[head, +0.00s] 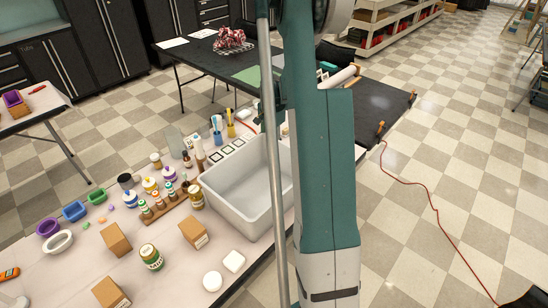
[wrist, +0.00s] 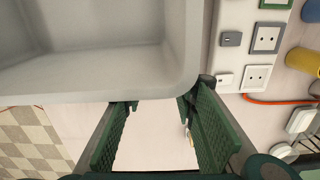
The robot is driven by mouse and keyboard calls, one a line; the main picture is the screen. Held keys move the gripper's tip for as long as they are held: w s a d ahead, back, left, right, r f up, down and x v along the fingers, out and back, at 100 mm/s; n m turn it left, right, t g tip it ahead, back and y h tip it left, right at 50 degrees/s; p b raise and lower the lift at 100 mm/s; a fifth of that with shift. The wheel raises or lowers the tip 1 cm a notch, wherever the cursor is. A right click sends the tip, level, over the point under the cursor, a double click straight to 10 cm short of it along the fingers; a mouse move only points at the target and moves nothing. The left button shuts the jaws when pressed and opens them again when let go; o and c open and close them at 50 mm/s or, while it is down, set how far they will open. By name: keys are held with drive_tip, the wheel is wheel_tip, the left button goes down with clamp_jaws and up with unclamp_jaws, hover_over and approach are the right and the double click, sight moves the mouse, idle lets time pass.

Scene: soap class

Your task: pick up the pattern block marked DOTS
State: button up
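My gripper (wrist: 158,108) is open in the wrist view, its two green ribbed fingers wide apart with only pale tabletop between them. The fingertips are beside the rim of a grey-white tub (wrist: 90,97). In the head view my gripper is hidden behind my own column. No marking DOTS is readable in either view. Three tan blocks stand on the table in the head view: one at centre left (head: 115,240), one with a small label (head: 193,231), and one at the front edge (head: 110,292). I cannot tell which thing, if any, is the DOTS block.
The tub (head: 238,190) also stands on the crowded table in the head view. A wooden rack (head: 165,208) of small bottles is left of it. A green-labelled jar (head: 151,257) stands among the blocks. A socket strip (wrist: 245,50) and orange cord (wrist: 275,101) lie right of my gripper.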

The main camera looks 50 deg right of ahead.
drive_tip(key=shift+f+b, duration=0.45)
drive_tip(key=shift+f, duration=2.25)
clamp_jaws()
